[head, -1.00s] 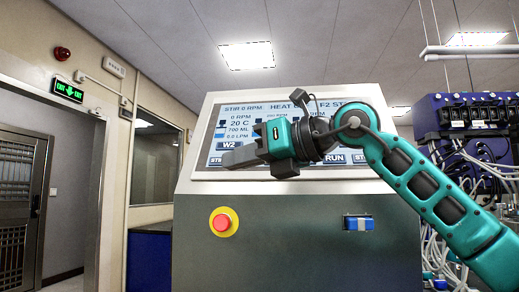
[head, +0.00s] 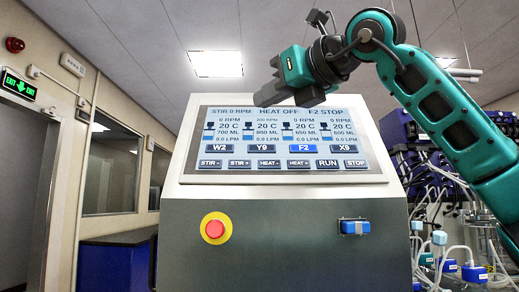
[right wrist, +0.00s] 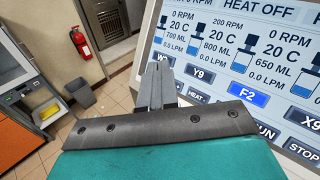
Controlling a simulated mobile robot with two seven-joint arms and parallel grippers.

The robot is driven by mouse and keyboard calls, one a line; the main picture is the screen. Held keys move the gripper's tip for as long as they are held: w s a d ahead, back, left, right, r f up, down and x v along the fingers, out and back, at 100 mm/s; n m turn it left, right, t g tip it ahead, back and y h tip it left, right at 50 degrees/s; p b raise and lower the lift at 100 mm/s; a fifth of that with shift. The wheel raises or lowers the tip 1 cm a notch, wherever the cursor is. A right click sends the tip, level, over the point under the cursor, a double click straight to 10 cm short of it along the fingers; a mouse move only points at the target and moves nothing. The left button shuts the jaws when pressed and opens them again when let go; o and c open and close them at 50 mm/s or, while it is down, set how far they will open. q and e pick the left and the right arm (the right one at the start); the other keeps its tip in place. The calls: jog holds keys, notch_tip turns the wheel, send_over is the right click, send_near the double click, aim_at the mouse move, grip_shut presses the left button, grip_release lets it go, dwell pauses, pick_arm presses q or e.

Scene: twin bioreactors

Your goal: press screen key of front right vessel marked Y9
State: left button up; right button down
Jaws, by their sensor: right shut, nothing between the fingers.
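The touch screen (head: 282,138) on the sloped console shows a row of vessel keys. The key F2 (head: 303,148) is lit blue. The header reads STIR 0 RPM, HEAT OFF, F2 STOP. My right gripper (head: 260,103) is shut and empty, over the top edge of the screen in the head view. In the right wrist view its fingertips (right wrist: 158,66) appear left of Y9; touch cannot be seen. My left gripper is out of view.
Keys W2 (head: 216,148) and X9 (head: 344,148) flank the row; STIR, HEAT, RUN and STOP keys lie below. Tubing and equipment (head: 440,195) stand at right.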

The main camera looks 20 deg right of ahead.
send_near(253, 144)
jog(key=shift+a+r+x, duration=0.15)
jog(key=shift+a+x, duration=0.05)
jog(key=shift+x, duration=0.95)
jog(key=shift+a+r+x, duration=0.1)
jog(key=shift+a+x, duration=0.05)
jog(key=shift+x, duration=1.05)
jog(key=shift+s, duration=0.1)
dwell(0.4)
jog(key=shift+w+f, duration=0.2)
jog(key=shift+w, duration=0.1)
jog(key=shift+w+d+f, duration=0.15)
jog(key=shift+w+f, duration=0.05)
jog(key=shift+w, duration=0.1)
dwell(0.8)
jog(key=shift+s+a+r, duration=0.2)
jog(key=shift+s+r, duration=0.2)
jog(key=shift+s, duration=0.3)
jog(key=shift+s+a+r, duration=0.2)
jog(key=shift+s+r, duration=0.2)
jog(key=shift+s, duration=0.3)
jog(key=shift+s+a+r, duration=0.2)
jog(key=shift+s+r, duration=0.25)
jog(key=shift+s, duration=0.2)
jog(key=shift+s+a+r, duration=0.2)
jog(key=shift+s+r, duration=0.2)
jog(key=shift+s, duration=0.3)
